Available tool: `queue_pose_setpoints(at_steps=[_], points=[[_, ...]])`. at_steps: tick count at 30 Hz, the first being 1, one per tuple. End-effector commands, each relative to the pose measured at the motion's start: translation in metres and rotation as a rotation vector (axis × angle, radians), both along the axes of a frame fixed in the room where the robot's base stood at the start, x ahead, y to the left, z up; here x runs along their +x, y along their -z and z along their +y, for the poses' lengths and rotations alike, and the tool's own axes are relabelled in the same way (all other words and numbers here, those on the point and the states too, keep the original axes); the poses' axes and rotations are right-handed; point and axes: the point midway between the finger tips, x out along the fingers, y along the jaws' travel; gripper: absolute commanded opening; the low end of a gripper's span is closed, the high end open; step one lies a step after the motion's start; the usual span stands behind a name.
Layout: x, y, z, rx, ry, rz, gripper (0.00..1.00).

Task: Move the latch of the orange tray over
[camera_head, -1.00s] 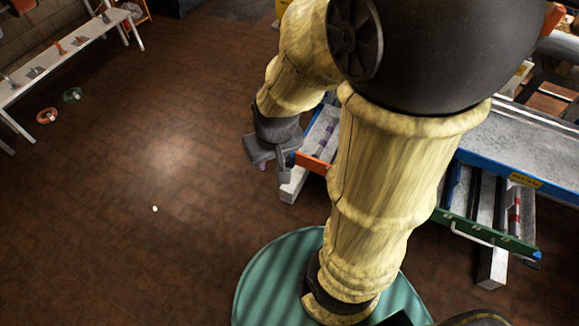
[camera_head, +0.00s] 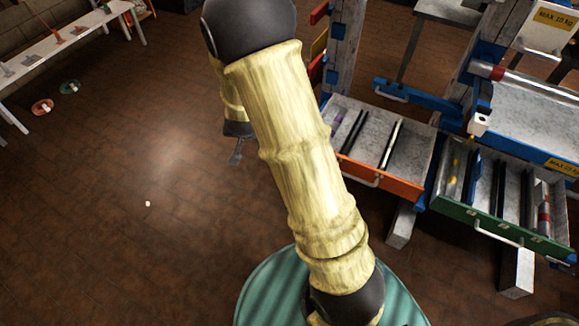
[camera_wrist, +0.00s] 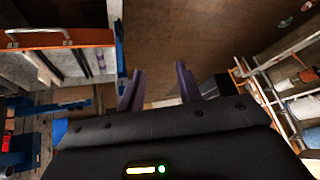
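The orange tray (camera_head: 381,181) is a pulled-out drawer with an orange front, a white handle and grey compartments, right of my arm in the head view. Its orange front (camera_wrist: 85,39) and handle also show at the upper left of the wrist view. I cannot clearly pick out its latch in either view. My gripper (camera_head: 237,152) is partly hidden behind my arm in the head view, over the floor to the left of the tray. In the wrist view my gripper (camera_wrist: 159,88) has its two fingers apart with nothing between them.
A green-fronted drawer (camera_head: 490,222) stands open right of the orange tray. Blue posts and a grey shelf rise behind. A white bench (camera_head: 65,45) stands at the far left. The brown floor (camera_head: 140,130) between is largely clear.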

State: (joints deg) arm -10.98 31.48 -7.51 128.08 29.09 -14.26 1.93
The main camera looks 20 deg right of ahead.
Motion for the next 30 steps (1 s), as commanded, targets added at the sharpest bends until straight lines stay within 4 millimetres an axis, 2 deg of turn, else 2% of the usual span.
queue_pose_setpoints(at_steps=[1,9,15,24,27,30], points=[[0.011,0.038,-0.002,-0.016,0.03,-0.02,0.35],[0.058,0.153,-0.023,-0.136,0.211,-0.177,0.35],[0.077,0.235,-0.04,-0.261,0.322,-0.3,0.35],[0.079,0.349,-0.06,-0.49,0.444,-0.503,0.35],[0.074,0.383,-0.065,-0.572,0.472,-0.576,0.35],[0.067,0.408,-0.067,-0.641,0.491,-0.637,0.35]])
